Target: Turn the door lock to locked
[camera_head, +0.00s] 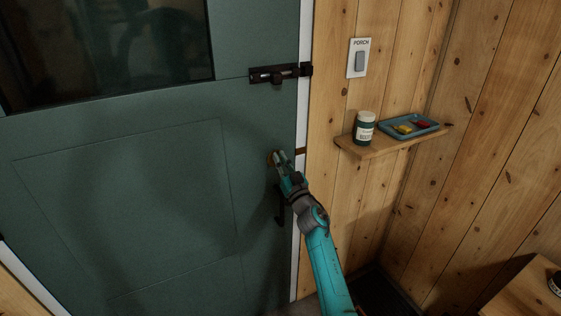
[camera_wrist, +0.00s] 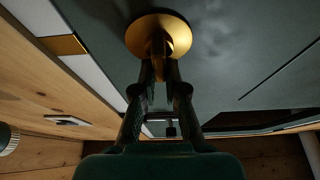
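The door lock is a round brass plate with a thumb turn (camera_wrist: 161,34) on the green door (camera_head: 120,190). In the head view the lock (camera_head: 270,157) shows only as a small brass edge, mostly hidden behind my gripper (camera_head: 278,157). In the wrist view the fingers of my gripper (camera_wrist: 160,70) come together on both sides of the thumb turn, with their tips close to the plate. They look shut on it. The turn's outer end is hidden between the fingers, so its exact angle is hard to tell.
A dark sliding bolt (camera_head: 275,73) sits higher on the door. A dark door handle (camera_head: 279,205) is below the lock, partly behind my arm. To the right, a wooden shelf (camera_head: 375,148) holds a jar (camera_head: 364,130) and a blue tray (camera_head: 428,129), below a switch (camera_head: 359,59).

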